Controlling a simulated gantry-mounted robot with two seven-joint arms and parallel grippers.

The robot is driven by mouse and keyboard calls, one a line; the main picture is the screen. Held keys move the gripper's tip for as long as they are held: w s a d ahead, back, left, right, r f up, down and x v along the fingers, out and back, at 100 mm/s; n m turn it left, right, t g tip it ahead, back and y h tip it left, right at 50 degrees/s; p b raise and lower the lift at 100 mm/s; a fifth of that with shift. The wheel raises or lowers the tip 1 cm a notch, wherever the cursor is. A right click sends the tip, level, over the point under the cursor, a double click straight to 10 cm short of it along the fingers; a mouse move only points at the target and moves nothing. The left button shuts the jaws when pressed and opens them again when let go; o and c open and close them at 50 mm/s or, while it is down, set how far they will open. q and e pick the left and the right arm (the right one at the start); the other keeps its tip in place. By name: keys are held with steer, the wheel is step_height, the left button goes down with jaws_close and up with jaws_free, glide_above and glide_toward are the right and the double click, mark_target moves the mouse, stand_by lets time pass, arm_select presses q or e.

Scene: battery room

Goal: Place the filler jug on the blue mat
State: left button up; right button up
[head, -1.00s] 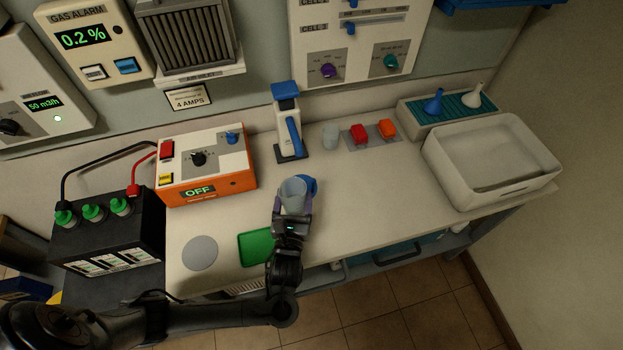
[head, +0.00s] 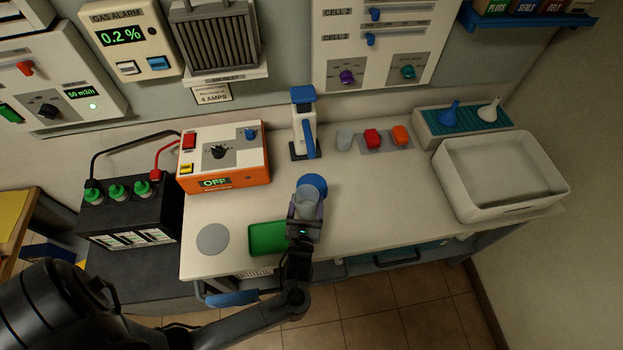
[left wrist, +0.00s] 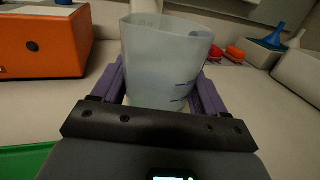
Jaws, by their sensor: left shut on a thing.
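The filler jug (head: 306,197) is a translucent pale jug with blue marks on its side. My left gripper (head: 306,210) is shut on it, and the jug is upright. In the left wrist view the jug (left wrist: 165,62) stands between the purple fingers (left wrist: 160,92). The round blue mat (head: 315,182) lies on the bench just behind the jug in the head view, partly hidden by it. I cannot tell whether the jug's base touches the bench or overlaps the mat's edge. My right gripper is not in view.
A green tray (head: 266,239) lies just left of my left gripper, with a grey disc (head: 212,239) beyond it. Behind the mat stands a white and blue dispenser (head: 303,125). An orange charger box (head: 225,160) is at left. The bench right of the mat is clear up to the white basin (head: 500,190).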

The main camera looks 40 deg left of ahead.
arm_select(q)
steer(key=b+x, duration=0.1)
steer(key=x, duration=1)
steer(key=shift+w+f, duration=0.1)
steer(key=shift+f, duration=0.05)
steer(key=shift+f+b, duration=0.45)
steer(key=shift+f, duration=1.3)
steer(key=shift+f, duration=0.2)
steer(key=o, duration=1.1)
